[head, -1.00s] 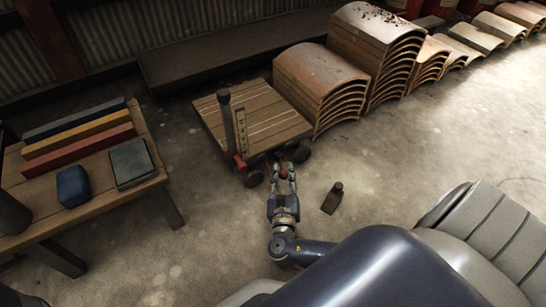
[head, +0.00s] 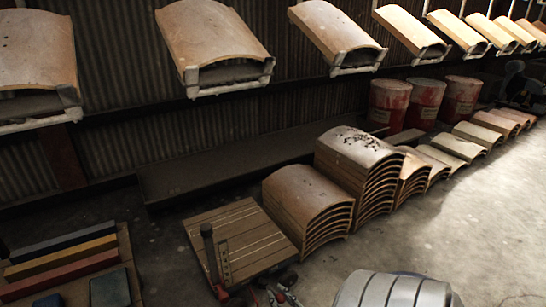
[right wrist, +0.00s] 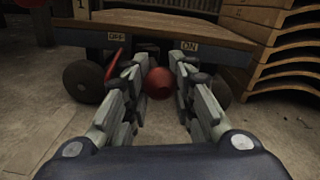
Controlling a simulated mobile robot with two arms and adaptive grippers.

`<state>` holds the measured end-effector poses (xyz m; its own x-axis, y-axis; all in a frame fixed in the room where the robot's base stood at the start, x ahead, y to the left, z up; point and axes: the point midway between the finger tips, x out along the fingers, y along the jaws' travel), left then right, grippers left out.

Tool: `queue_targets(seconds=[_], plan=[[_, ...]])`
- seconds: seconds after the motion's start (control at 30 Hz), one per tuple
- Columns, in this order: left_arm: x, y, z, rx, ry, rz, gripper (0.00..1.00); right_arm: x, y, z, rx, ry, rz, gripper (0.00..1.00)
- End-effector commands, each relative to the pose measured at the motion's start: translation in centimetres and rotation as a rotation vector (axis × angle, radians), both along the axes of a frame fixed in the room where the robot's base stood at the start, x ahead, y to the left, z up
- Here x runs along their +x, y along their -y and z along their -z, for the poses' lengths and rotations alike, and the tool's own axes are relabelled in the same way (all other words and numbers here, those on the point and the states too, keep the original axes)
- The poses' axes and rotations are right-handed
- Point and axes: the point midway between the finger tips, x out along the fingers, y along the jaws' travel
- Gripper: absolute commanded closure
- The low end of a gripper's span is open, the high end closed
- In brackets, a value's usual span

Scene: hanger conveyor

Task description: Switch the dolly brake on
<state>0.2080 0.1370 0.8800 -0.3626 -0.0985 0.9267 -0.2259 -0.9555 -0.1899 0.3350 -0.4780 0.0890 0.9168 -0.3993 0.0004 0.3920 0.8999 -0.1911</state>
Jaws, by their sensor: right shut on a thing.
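The dolly (head: 238,238) is a low wooden cart with a dark upright post (head: 210,252), near the bottom of the head view. In the right wrist view its front edge carries an OFF label (right wrist: 117,37) on the left and an ON label (right wrist: 190,45) on the right. The brake lever's round red knob (right wrist: 158,83) is below and between the labels, nearer ON. My right gripper (right wrist: 162,80) is shut on the knob, with a finger on each side. It also shows at the bottom of the head view (head: 281,293). My left gripper is out of view.
Curved panels in stacks (head: 310,205) stand right beside the dolly. A bench with coloured bars (head: 62,250) is at lower left. Hanging panels (head: 215,38) line the wall, with red drums (head: 390,103) below. Open floor lies at lower right.

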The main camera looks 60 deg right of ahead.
Motion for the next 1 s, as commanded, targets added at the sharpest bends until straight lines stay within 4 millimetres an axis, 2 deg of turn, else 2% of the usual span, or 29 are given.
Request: queue_targets(seconds=[0.57, 0.6, 0.7, 1.0], plan=[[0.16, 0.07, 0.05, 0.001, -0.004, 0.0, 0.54, -0.23, 0.22, 0.12, 0.0, -0.003, -0.035, 1.0], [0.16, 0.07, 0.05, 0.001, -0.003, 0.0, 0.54, -0.23, 0.23, 0.11, 0.0, -0.003, -0.034, 0.73], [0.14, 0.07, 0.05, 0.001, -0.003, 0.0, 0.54, -0.22, 0.23, 0.12, 0.0, -0.003, -0.034, 0.55], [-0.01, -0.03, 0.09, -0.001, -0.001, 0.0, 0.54, -0.18, 0.21, 0.07, 0.0, -0.002, -0.034, 0.55]])
